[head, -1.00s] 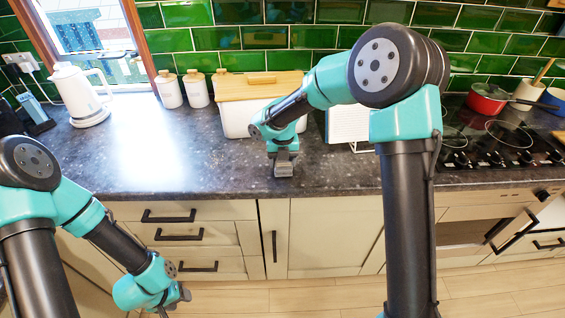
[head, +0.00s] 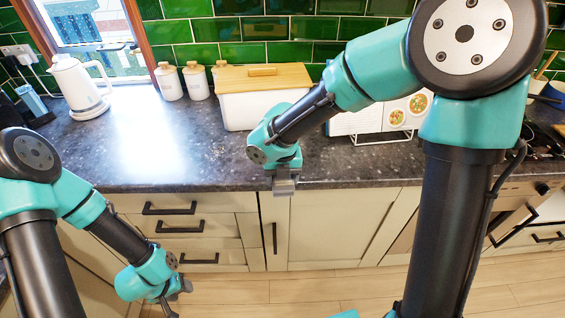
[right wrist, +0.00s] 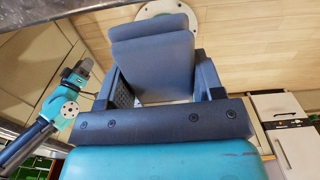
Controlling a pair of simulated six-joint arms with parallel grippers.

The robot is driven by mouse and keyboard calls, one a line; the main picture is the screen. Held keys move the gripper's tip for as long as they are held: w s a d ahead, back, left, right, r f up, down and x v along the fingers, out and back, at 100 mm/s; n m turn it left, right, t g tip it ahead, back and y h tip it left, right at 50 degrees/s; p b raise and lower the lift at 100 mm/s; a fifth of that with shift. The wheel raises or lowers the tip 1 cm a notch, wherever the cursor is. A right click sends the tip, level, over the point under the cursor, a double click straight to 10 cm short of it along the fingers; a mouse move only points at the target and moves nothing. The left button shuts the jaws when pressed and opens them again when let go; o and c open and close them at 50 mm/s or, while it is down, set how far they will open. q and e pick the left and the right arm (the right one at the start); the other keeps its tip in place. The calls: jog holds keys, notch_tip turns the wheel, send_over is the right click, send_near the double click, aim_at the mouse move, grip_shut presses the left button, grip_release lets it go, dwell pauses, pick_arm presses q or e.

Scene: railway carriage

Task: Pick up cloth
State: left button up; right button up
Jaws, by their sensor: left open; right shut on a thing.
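No cloth can be clearly made out in either view. My right gripper (head: 284,187) is at the front edge of the worktop, pointing down in front of the cabinet doors. In the right wrist view its broad grey-blue fingers (right wrist: 155,50) are closed together. What they hold is hidden or too small to tell. My left gripper (head: 178,292) is open, low in front of the drawers, with nothing seen in it. My left arm (right wrist: 66,105) also shows at the left of the right wrist view.
The dark worktop (head: 150,150) has a clear stretch at the left. A white kettle (head: 78,88), small canisters (head: 168,82), a white bin with a wooden lid (head: 262,108) and a recipe stand (head: 385,122) stand towards its back. The hob (head: 540,145) is partly hidden by my right arm.

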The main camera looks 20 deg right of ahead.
jog(key=shift+s+a+r, duration=0.1)
jog(key=shift+s+a, duration=0.05)
jog(key=shift+s, duration=0.4)
jog(key=shift+s+a, duration=0.15)
jog(key=shift+s, duration=0.35)
jog(key=o, duration=0.4)
jog(key=shift+c, duration=0.2)
jog(key=c, duration=0.3)
jog(key=shift+w, duration=0.15)
